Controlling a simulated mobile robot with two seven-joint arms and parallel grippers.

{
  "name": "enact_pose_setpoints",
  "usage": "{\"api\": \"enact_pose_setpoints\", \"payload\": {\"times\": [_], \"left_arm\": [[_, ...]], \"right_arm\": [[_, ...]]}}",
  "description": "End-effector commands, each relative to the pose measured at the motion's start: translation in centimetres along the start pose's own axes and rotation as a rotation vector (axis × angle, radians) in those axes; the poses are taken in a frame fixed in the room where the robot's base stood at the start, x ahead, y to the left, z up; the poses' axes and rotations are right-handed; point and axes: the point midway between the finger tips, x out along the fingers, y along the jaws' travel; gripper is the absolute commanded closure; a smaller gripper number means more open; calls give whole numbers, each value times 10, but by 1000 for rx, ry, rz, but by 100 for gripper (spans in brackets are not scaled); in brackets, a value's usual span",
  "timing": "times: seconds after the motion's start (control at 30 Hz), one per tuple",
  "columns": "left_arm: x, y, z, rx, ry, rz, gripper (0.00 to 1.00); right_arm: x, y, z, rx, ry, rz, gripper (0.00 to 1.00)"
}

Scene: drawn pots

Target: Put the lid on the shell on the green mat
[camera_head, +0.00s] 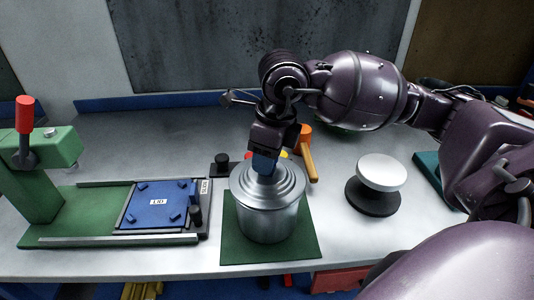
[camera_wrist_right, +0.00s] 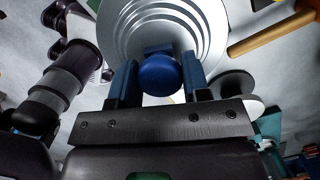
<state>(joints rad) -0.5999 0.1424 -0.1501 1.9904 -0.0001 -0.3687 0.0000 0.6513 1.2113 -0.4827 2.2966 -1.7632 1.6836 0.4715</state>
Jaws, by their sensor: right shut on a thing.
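The shell (camera_head: 268,222) is a silver metal pot standing upright on the green mat (camera_head: 305,250). The lid (camera_head: 285,188) is a silver stepped disc and lies over the shell's mouth; I cannot tell if it is fully seated. It also shows in the right wrist view (camera_wrist_right: 208,25), with a blue round knob (camera_wrist_right: 159,74). My right gripper (camera_head: 264,163) comes down from above and is shut on the lid's knob, with a blue finger on each side of it. The rim of the shell under the lid is partly hidden. My left gripper is not in view.
A green press with a red handle (camera_head: 25,115) and a blue plate (camera_head: 158,205) stand at left. An orange-handled tool (camera_head: 307,155) lies behind the shell. A white-topped round stand (camera_head: 381,172) is at right. The table's front edge is close to the mat.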

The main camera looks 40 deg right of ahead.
Motion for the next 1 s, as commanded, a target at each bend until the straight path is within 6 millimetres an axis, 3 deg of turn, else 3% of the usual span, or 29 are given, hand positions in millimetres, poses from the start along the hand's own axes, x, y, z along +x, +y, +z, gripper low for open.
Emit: {"api": "enact_pose_setpoints", "payload": {"times": [0.47, 0.5, 0.67, 1.0], "left_arm": [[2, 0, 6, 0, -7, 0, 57], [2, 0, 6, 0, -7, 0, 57], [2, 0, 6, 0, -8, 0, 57], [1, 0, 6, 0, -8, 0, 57]], "right_arm": [[5, 0, -1, 0, -1, 0, 82], [5, 0, -1, 0, -1, 0, 51], [5, 0, -1, 0, 0, 0, 27], [2, 0, -1, 0, -1, -1, 27]]}}
